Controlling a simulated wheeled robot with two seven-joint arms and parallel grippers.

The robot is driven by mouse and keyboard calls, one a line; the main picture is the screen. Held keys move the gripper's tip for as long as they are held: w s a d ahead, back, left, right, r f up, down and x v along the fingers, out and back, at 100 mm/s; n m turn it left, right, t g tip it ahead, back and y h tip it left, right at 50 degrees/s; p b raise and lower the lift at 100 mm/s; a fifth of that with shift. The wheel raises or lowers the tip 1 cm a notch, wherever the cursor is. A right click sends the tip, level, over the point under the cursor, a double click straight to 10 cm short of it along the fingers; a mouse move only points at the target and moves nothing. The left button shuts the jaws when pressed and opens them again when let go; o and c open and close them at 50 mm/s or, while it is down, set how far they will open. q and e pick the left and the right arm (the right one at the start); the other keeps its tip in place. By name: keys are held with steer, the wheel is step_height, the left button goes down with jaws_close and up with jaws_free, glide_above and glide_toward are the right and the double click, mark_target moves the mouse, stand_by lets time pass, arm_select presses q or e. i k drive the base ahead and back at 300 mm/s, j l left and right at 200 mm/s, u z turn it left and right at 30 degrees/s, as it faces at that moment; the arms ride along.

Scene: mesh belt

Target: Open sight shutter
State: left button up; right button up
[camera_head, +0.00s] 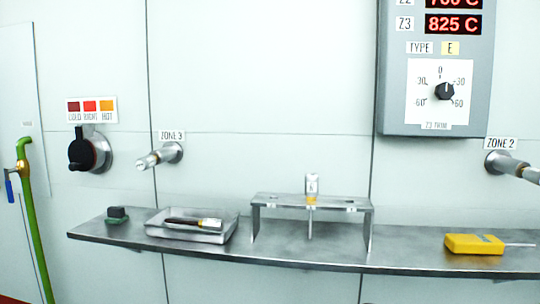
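The sight shutter appears to be the black cover with a rounded tab (82,150) on a round silver port (103,149) on the wall at the left. The black cover lies over the front of the port, and no opening or glow shows there. A colour card (91,110) with dark red, red and orange patches labelled COLD, RIGHT and HOT is just above it. Neither of my grippers shows in the head view.
A metal shelf (405,262) runs below, carrying a tray (212,236) with a handled tool, a rack (312,201) and a yellow meter (472,244). Metal fittings stick out at ZONE 3 (160,156) and ZONE 2 (512,167). A green pipe (38,232) stands at the left.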

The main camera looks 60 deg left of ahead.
mark_target(80, 154)
steer(key=u, duration=3.25)
steer(key=i+j+z, duration=0.25)
steer(key=j, duration=0.4)
steer(key=i, duration=0.1)
